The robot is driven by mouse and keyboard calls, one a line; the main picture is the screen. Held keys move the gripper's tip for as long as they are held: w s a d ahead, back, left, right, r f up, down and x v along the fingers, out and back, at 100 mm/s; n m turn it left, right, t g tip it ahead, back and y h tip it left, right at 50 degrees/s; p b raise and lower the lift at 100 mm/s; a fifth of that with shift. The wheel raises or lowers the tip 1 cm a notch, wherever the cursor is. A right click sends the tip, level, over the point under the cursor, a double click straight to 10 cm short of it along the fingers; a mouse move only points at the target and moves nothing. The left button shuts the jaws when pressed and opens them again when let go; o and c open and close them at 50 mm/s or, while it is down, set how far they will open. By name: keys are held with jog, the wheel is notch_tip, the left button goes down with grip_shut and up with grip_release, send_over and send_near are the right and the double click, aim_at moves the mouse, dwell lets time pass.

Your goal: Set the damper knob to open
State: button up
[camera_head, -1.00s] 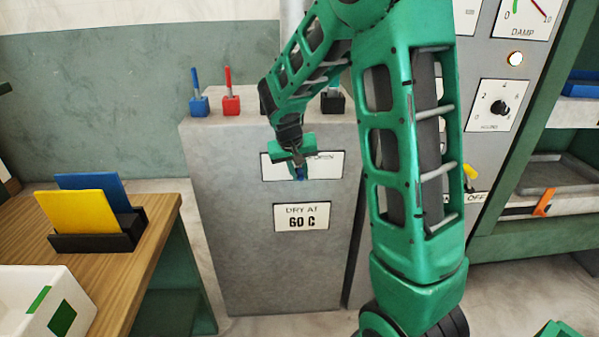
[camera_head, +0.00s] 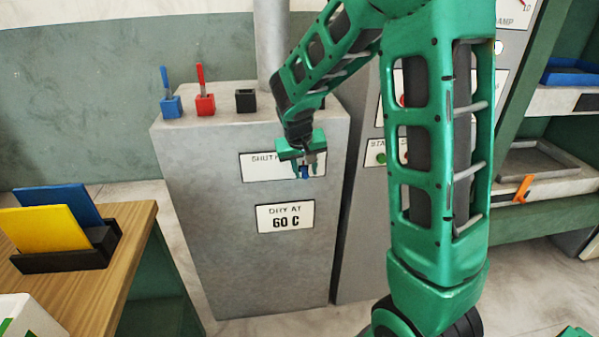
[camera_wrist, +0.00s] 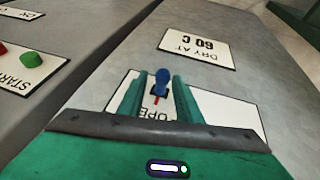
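The damper knob (camera_wrist: 162,82) is a small blue knob on the white label plate (camera_head: 256,168) on the grey cabinet's front. In the head view, the knob (camera_head: 304,172) stands near the plate's right end, where my gripper hides the lettering; "SHUT H" is legible at left. In the wrist view, "OPE" and a red mark show below the knob. My gripper (camera_head: 306,172) is at the plate with one finger on each side of the knob. In the wrist view, the gripper (camera_wrist: 157,92) is open; the right finger is very close to the knob, and contact is unclear.
A "DRY AT 60 C" plate (camera_head: 285,217) sits below. Blue (camera_head: 171,104), red (camera_head: 205,102) and black (camera_head: 246,100) blocks stand on the cabinet top. A wooden table (camera_head: 95,285) with a black rack (camera_head: 65,261) is at left. A green button (camera_wrist: 32,59) is on the neighbouring panel.

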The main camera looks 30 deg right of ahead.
jog(key=shift+s+a, duration=0.1)
jog(key=v, duration=1)
jog(key=shift+r, duration=0.35)
jog(key=s+d+m+g+y, duration=0.1)
jog(key=s+d, duration=0.2)
jog(key=s, duration=0.5)
jog(key=s+d+m+g, duration=0.1)
jog(key=s+d, duration=0.3)
jog(key=s, duration=0.4)
jog(key=s+a+f+g+y, duration=0.1)
jog(key=s+a+f+y, duration=0.1)
jog(key=s, duration=1.4)
jog(key=shift+f+m+g+y, duration=0.3)
jog(key=shift+f+m+y, duration=0.1)
jog(key=shift+f, duration=0.25)
jog(key=shift+s, duration=0.1)
